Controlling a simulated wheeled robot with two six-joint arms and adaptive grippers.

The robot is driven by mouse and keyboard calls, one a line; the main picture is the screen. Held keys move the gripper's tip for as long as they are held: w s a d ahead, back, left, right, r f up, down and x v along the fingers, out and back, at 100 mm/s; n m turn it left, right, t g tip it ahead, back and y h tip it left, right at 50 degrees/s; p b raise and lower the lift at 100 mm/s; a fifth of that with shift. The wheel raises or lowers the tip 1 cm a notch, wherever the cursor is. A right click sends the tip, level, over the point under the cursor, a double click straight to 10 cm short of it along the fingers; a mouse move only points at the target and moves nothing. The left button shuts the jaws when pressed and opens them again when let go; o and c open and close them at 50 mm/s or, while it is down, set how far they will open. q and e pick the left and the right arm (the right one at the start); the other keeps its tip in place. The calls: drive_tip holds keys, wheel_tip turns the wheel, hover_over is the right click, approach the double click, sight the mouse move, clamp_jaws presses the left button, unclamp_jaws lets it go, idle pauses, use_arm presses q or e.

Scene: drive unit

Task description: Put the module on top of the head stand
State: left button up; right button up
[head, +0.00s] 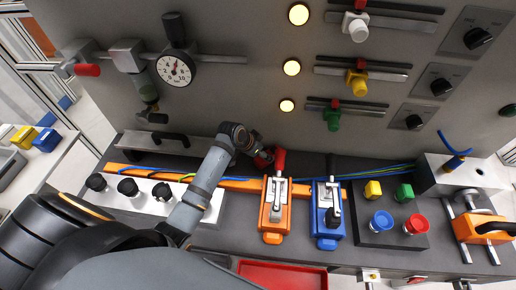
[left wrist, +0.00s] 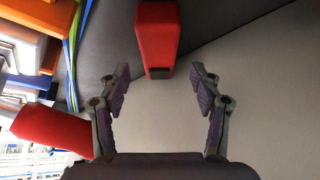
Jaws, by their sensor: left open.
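My left gripper (head: 258,153) is open near the back panel, just left of the upright red handle (head: 280,160) of the orange clamp unit (head: 274,212). In the left wrist view the open fingers (left wrist: 160,82) have a red block (left wrist: 158,38) ahead of the gap between them, with no finger touching it. A red rounded piece (left wrist: 50,130) lies beside the left finger there. I cannot tell for certain which part is the module or the head stand. The right gripper is not in view.
A blue clamp unit (head: 328,213) stands right of the orange one. A dark block with coloured buttons (head: 375,235) is further right. A white strip with black knobs (head: 150,198) lies left, under my arm. A red tray (head: 283,275) is in front.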

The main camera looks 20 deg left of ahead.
use_arm(q)
drive_tip(key=v, duration=0.6)
drive_tip(key=shift+s+r, duration=0.2)
drive_tip(key=shift+r, duration=0.1)
